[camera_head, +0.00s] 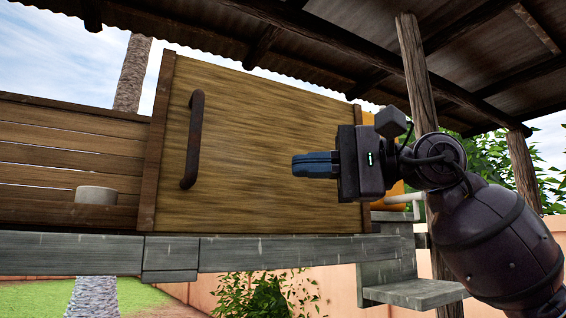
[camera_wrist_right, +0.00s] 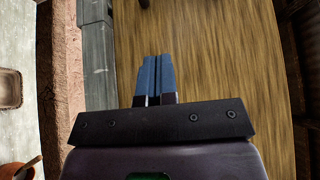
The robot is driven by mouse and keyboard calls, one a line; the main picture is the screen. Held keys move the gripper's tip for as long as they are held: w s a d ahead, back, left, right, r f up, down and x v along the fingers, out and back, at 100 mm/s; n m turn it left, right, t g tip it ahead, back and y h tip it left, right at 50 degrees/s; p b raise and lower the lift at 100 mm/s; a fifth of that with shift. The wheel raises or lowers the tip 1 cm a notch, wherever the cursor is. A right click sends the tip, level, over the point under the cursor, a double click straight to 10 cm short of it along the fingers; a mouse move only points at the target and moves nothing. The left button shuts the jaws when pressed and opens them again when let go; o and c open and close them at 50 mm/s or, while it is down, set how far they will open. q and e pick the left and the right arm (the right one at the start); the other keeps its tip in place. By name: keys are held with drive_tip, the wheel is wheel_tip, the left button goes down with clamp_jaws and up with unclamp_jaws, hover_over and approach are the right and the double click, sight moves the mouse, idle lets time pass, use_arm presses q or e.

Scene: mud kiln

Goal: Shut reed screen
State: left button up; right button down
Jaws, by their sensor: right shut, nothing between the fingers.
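The reed screen (camera_head: 255,150) is a tan panel with a brown wooden frame, standing on a grey beam. A dark upright handle (camera_head: 193,140) is fixed near its left side. My right gripper (camera_head: 297,165) is in front of the screen's right half, well to the right of the handle. Its blue fingers are shut with nothing between them. In the right wrist view the gripper (camera_wrist_right: 155,60) points along the screen's tan face (camera_wrist_right: 215,50); I cannot tell whether it touches. My left gripper is not in view.
A grey beam (camera_head: 270,252) runs under the screen, with a grey ledge (camera_head: 415,293) at the lower right. Brown planks (camera_head: 70,150) and a pale cylinder (camera_head: 96,195) lie left. Wooden posts (camera_head: 414,70) hold a corrugated roof. A reddish pot (camera_wrist_right: 18,171) shows in the wrist view.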

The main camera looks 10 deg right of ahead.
sight(221, 162)
drive_tip(key=p+x, duration=0.1)
drive_tip(key=x, duration=0.6)
drive_tip(key=shift+a+r, duration=0.15)
drive_tip(key=shift+a, duration=0.15)
drive_tip(key=a, duration=0.1)
drive_tip(key=s+a+p, duration=0.1)
drive_tip(key=a, duration=0.1)
drive_tip(key=shift+s, duration=0.15)
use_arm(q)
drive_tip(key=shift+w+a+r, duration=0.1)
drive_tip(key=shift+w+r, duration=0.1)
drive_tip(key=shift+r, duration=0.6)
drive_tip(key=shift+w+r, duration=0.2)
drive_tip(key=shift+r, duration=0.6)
use_arm(e)
drive_tip(key=shift+s+a, duration=0.25)
drive_tip(key=shift+a, duration=0.3)
